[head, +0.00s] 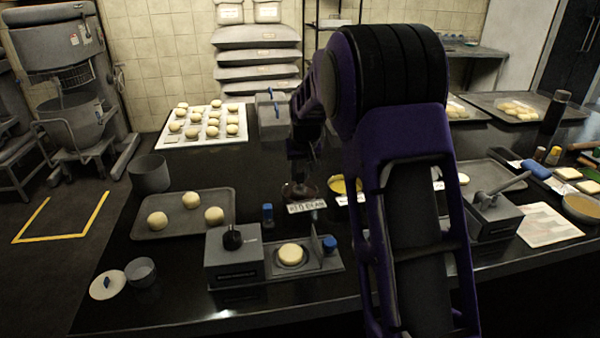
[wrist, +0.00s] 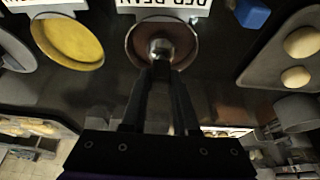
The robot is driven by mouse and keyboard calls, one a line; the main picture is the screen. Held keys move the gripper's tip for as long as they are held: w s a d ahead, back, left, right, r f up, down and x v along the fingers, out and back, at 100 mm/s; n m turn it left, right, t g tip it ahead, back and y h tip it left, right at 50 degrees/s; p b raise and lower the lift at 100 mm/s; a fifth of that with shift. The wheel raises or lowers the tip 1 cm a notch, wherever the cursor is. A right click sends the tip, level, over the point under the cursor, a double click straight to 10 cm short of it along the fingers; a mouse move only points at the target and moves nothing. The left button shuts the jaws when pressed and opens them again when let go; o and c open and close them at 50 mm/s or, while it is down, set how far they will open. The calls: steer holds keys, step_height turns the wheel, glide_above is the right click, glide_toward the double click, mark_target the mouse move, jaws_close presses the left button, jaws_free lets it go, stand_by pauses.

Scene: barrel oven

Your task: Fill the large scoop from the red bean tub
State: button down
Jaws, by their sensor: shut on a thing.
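The red bean tub (wrist: 186,34) is a round dish with a dark reddish inside, behind its label card (head: 307,206) in the head view. In the head view my arm partly hides the tub (head: 291,190). My gripper (wrist: 160,68) points down over the tub and is shut on a metallic scoop (wrist: 161,46). The scoop's end is at or just above the middle of the tub; I cannot tell whether it touches the filling or holds any. My fingers hide most of its handle.
A tub of yellow filling (head: 338,185) stands right of the red bean tub. A tray with dough balls (head: 170,231) lies to the left. A grey press-like device (head: 233,262) and a dough disc (head: 291,254) are in front.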

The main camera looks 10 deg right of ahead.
steer(key=shift+s+f+b, duration=0.1)
steer(key=shift+f+b, duration=0.25)
steer(key=shift+f, duration=0.4)
stand_by(1.3)
steer(key=shift+r+p, duration=2.55)
steer(key=shift+r, duration=1.15)
